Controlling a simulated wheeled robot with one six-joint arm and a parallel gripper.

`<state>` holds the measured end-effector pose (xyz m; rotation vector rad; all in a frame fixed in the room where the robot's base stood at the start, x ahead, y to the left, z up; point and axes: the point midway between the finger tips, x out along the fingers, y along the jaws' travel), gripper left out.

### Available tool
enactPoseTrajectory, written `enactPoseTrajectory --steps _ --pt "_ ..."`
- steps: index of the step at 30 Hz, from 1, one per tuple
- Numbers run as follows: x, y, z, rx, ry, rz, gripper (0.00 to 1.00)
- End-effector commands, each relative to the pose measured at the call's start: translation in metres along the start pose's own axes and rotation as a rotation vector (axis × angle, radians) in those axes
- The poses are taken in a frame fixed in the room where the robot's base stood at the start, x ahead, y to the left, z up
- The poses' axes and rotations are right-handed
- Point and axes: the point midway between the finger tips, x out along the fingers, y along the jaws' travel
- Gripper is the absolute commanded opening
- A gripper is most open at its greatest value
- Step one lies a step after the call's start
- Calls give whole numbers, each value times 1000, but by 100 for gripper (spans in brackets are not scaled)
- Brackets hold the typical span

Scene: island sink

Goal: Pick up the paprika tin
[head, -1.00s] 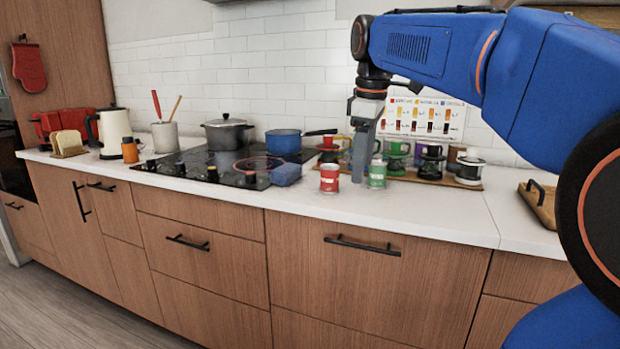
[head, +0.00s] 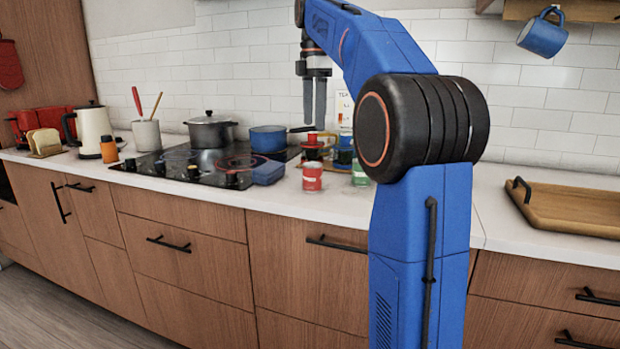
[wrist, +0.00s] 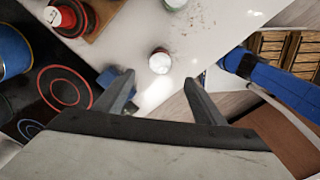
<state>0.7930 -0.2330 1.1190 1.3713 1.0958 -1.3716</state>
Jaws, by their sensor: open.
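A red tin (head: 312,177) with a pale lid and label stands upright on the white counter, right of the cooktop. I take it for the paprika tin; its label is too small to read. A green tin (head: 361,173) stands to its right, partly hidden by my arm. My gripper (head: 314,122) points down, empty, above the red tin in the head view. In the wrist view my gripper (wrist: 160,88) is open, and the red tin's round top (wrist: 159,61) shows between and beyond the fingertips, apart from them.
A blue block-like item (head: 268,172) lies at the cooktop's (head: 180,166) right edge. A red coffee dripper (wrist: 65,17) stands on a wooden board behind the tins. A blue pan (head: 268,139) sits on the cooktop. A wooden tray (head: 575,209) lies far right.

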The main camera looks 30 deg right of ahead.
Motion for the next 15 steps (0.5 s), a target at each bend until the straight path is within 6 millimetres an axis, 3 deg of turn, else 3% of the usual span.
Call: enactPoseTrajectory --steps 9,15 --pt "57 0 0 1 0 -2 64" --pt "85 0 0 1 0 -1 64"
